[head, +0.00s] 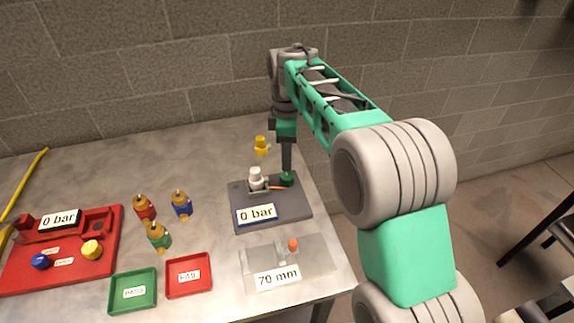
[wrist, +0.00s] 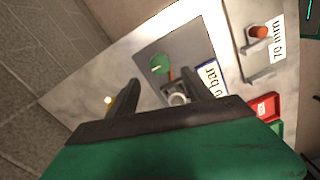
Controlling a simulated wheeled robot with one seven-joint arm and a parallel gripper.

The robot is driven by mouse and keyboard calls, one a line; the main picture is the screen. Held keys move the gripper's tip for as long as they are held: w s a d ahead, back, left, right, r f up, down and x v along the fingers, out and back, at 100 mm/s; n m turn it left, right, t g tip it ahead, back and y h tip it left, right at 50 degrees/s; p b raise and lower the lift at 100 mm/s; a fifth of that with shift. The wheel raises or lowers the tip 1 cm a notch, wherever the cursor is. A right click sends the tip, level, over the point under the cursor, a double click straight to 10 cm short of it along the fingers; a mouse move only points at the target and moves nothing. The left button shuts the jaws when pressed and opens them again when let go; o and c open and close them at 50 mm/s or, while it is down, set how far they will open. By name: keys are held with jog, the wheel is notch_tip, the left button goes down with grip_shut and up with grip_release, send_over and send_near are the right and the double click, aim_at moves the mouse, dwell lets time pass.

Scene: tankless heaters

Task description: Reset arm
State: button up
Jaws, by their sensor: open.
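My gripper (head: 287,158) hangs at the end of my green and grey arm, above the back of a grey station plate (head: 290,207). The plate carries a white cylinder (head: 255,178), a green round knob (head: 287,179) and a "0 bar" sign (head: 257,215). In the wrist view the green knob (wrist: 160,64) lies beyond the fingers, and the right finger partly covers the area by the cylinder.
A small yellow piece (head: 261,144) is left of my gripper. Red, blue and green fittings (head: 158,237) stand mid-table. A red "0 bar" station (head: 90,265) is at left. Green (head: 148,304) and red (head: 175,292) trays and a "70 mm" plate (head: 318,263) are in front. A wall stands behind.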

jog(key=shift+r, duration=0.25)
